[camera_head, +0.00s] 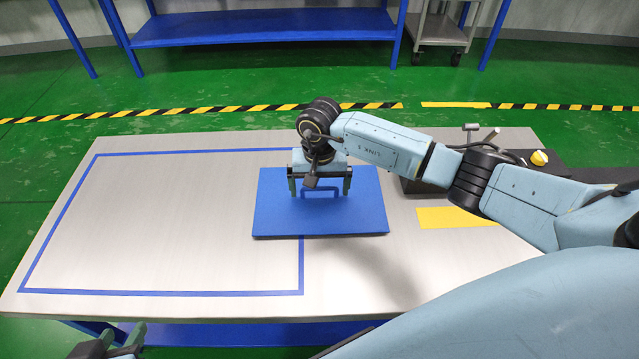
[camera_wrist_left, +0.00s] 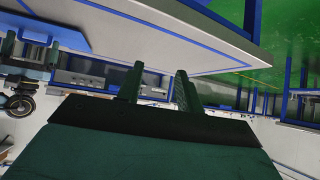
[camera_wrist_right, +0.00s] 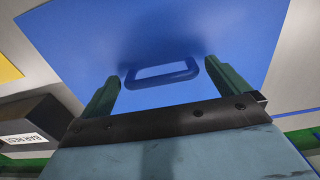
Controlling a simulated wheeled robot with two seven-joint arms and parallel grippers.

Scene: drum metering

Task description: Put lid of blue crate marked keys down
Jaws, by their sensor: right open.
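The blue lid (camera_head: 270,215) lies flat on the table, across the right line of the blue tape outline. Its loop handle (camera_wrist_right: 160,75) stands up from the middle of its top. My right gripper (camera_head: 320,192) is open over the lid, with its fingers apart on either side of the handle; they do not grip it. The lid also fills most of the right wrist view (camera_wrist_right: 140,35). My left gripper (camera_head: 122,338) is low at the front left, off the table edge, with its fingers apart and empty (camera_wrist_left: 155,85). No crate body or keys marking is visible.
The blue tape outline (camera_head: 95,155) encloses bare table (camera_head: 160,220) on the left. A yellow patch (camera_head: 455,217) lies right of the lid. A dark fixture (camera_head: 410,187) with a yellow knob (camera_head: 539,158) stands behind my right arm. A blue shelf (camera_head: 260,27) is beyond.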

